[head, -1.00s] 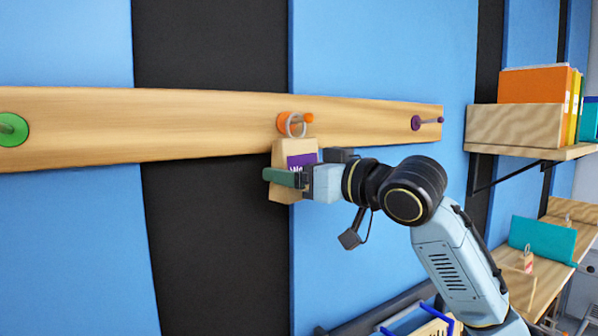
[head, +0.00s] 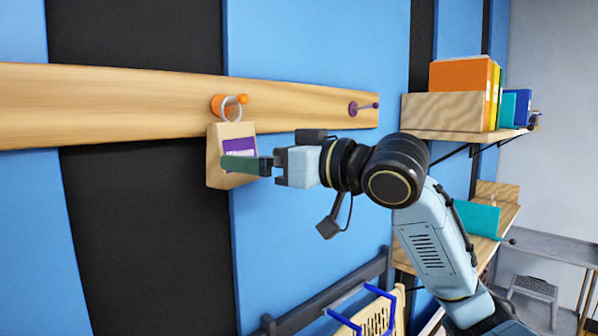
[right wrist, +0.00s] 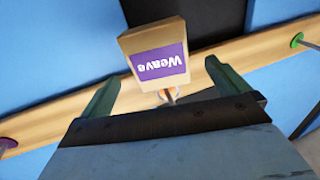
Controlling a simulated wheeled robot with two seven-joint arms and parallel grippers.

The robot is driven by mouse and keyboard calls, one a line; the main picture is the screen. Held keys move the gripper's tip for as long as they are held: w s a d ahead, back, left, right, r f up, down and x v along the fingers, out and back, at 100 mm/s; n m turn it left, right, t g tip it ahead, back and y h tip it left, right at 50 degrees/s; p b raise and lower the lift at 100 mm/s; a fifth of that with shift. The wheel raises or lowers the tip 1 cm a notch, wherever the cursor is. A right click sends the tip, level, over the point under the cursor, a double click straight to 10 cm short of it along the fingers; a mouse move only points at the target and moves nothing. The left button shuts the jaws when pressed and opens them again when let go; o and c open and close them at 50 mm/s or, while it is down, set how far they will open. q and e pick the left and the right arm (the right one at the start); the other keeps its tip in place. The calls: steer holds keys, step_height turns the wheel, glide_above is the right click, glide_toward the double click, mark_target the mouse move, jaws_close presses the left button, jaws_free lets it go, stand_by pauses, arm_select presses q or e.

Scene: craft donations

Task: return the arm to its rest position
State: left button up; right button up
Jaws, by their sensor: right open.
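A tan bag (head: 215,150) with a purple label hangs by a pale ring on the orange peg (head: 218,106) of the wooden rail. In the right wrist view the bag (right wrist: 150,42) shows upside down, its label reading "Weave". My right gripper (head: 238,165) is at the bag's right side in the head view, one green finger overlapping the bag's lower front. In the right wrist view its fingers stand apart, with the bag beyond and between them and not clamped. My left gripper is not in view.
The wooden rail (head: 120,105) runs along the blue and black wall, with a free purple peg (head: 354,109) to the right. A shelf with an orange binder (head: 460,75) and other folders is at right. Below, a wooden crate with blue handles (head: 376,318) stands near my arm.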

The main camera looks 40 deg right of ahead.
steer(key=b+v, duration=0.2)
steer(key=v, duration=0.5)
steer(key=w+a+f+m+g+h, duration=0.1)
steer(key=w+a+f+g+h, duration=0.15)
steer(key=f, duration=1.35)
steer(key=w+a+f+m+g+h, duration=0.1)
steer(key=f+g, duration=0.2)
steer(key=f, duration=1.3)
steer(key=s+a+f+g+h, duration=0.3)
steer(key=s+f+g, duration=0.4)
steer(key=s+f, duration=1.55)
step_height(320, 180, down, 33)
steer(key=s+g+b, duration=0.1)
steer(key=g+b, duration=0.1)
steer(key=b, duration=0.5)
steer(key=s+d+f+b, duration=0.1)
steer(key=s+f+b, duration=0.2)
steer(key=s+f, duration=0.5)
steer(key=s+d+f+g+b, duration=0.1)
steer(key=s+f+b, duration=0.2)
steer(key=s+f, duration=0.6)
step_height(320, 180, down, 4)
steer(key=shift+d+r, duration=0.1)
steer(key=shift+d, duration=0.2)
steer(key=shift+h, duration=0.25)
